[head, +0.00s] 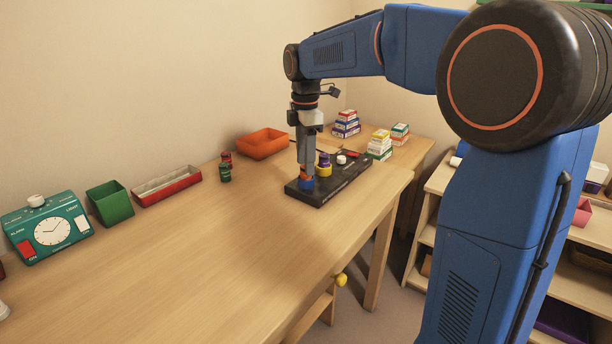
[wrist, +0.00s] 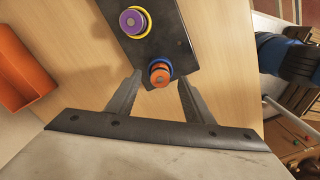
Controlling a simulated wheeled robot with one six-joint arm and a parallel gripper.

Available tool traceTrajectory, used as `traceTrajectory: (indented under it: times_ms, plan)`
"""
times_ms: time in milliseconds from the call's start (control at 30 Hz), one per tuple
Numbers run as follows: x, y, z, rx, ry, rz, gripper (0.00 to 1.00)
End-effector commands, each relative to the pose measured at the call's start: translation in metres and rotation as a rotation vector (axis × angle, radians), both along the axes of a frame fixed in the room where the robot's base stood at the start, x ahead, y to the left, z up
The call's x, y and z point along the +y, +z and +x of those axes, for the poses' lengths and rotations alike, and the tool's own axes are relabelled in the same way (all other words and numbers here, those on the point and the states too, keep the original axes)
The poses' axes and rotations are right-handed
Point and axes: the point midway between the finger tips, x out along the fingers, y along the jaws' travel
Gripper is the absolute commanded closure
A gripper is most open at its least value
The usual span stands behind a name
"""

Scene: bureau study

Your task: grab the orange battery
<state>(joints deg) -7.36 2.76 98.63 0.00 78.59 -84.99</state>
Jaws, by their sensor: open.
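The orange battery (wrist: 160,72) stands upright at the near end of a black holder (wrist: 168,45), with a blue ring around it. In the head view it shows low under my gripper as a small orange and blue piece (head: 306,183), partly hidden. My gripper (wrist: 159,80) is open, pointing down over that end of the holder. In the wrist view its two fingers lie left and right of the battery, with gaps on both sides. I cannot tell the remaining height. In the head view my gripper (head: 306,168) hides part of the holder (head: 338,184).
A purple battery in a yellow ring (wrist: 133,20) stands close by on the holder. An orange bin (head: 263,144), red tray (head: 167,186), green bin (head: 110,203) and clock (head: 47,228) line the wall. The front desk is clear.

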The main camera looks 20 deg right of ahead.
Motion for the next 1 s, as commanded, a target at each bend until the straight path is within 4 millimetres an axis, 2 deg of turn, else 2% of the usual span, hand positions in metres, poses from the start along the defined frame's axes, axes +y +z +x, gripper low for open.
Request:
traceTrajectory:
  times_ms: [100,200,467,667,1000]
  plan:
    - [0.000,-0.015,0.000,0.002,0.000,0.000,0.53]
    - [0.000,-0.022,0.000,0.001,0.000,0.000,0.53]
    - [0.000,-0.024,0.000,0.000,0.000,0.000,0.53]
    - [0.000,-0.024,0.000,0.000,0.000,0.000,0.98]
    - [0.000,-0.020,0.000,-0.001,0.000,0.000,1.00]
